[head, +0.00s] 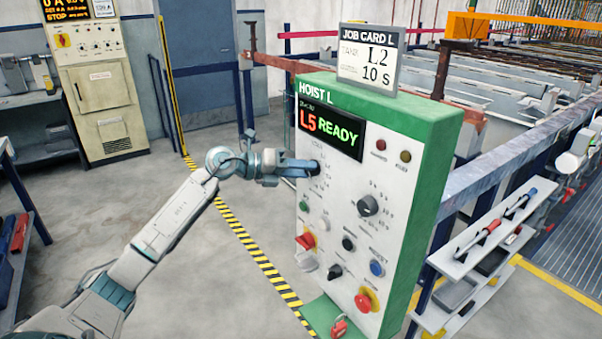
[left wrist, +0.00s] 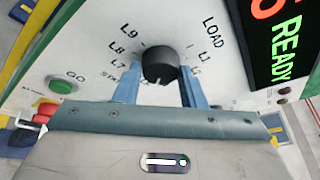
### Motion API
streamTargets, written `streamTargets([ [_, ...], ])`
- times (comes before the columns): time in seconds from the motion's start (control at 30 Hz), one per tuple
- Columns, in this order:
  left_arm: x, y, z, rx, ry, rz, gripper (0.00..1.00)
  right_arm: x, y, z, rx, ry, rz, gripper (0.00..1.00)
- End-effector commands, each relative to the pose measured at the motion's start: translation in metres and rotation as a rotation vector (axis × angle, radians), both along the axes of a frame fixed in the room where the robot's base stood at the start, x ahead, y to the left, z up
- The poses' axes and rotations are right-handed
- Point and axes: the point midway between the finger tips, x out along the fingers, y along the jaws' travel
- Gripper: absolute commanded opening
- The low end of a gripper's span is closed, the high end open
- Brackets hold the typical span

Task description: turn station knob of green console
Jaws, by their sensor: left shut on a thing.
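The green console (head: 440,150) has a white front panel and the header "HOIST L". Its display (head: 331,129) reads "L5 READY". The station knob (left wrist: 160,62) is black and round, with LOAD, L1, L7, L8 and L9 among the labels around it. My left gripper (head: 310,167) is at the upper left of the panel, with its blue fingers on either side of the knob, shut on it. The fingers also show in the left wrist view (left wrist: 160,82). They hide part of the dial's lower labels. I cannot tell where the knob points. My right gripper is not in view.
A job card (head: 369,55) on top reads "L2, 10 S". Below the station knob are a grey timer knob (head: 368,205), several buttons and a red emergency button (head: 367,299). A tool shelf (head: 490,235) stands right. Floor left of the striped line (head: 250,245) is clear.

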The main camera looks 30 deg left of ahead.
Motion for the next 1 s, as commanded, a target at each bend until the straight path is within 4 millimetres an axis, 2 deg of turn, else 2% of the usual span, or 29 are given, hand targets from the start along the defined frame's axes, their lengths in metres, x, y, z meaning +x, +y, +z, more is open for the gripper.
streamTargets([
  [0.33,-0.0006,-0.001,-0.0009,0.128,-0.051,-0.002,0.14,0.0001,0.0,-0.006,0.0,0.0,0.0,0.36],
  [0.87,-0.0008,-0.0013,-0.001,0.149,-0.058,-0.003,0.14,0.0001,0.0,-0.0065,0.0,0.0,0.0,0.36],
  [0.9,-0.0007,-0.0012,-0.0011,0.149,-0.058,-0.003,0.41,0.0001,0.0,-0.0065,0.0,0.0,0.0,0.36],
  [1.0,-0.0006,-0.0012,-0.0007,0.149,-0.058,-0.003,0.58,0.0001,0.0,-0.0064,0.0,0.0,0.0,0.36],
])
